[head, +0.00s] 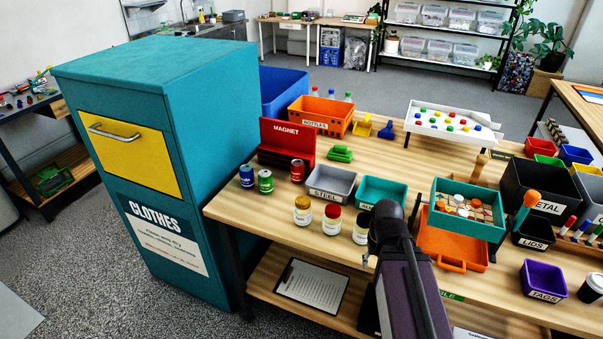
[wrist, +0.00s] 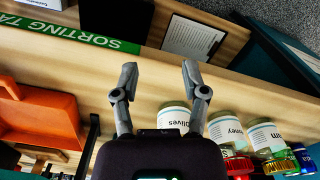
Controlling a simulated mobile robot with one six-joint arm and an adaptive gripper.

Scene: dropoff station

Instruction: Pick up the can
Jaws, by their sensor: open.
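Three cans stand on the wooden table beside the clothes bin in the head view: a blue can (head: 246,176), a green can (head: 265,181) and a red can (head: 297,170). Parts of the green can (wrist: 283,164) and the blue can (wrist: 304,160) show at the lower right of the wrist view. My gripper (wrist: 158,75) is open with nothing between its fingers. It is over the table's front edge, well to one side of the cans.
A honey jar (head: 332,220), a gold-lidded jar (head: 303,214) and an olives jar (head: 361,229) stand along the front edge, between my arm and the cans. Behind are a steel bin (head: 331,183), a teal bin (head: 382,192) and a red magnet block (head: 287,140). A clipboard (head: 312,283) lies below.

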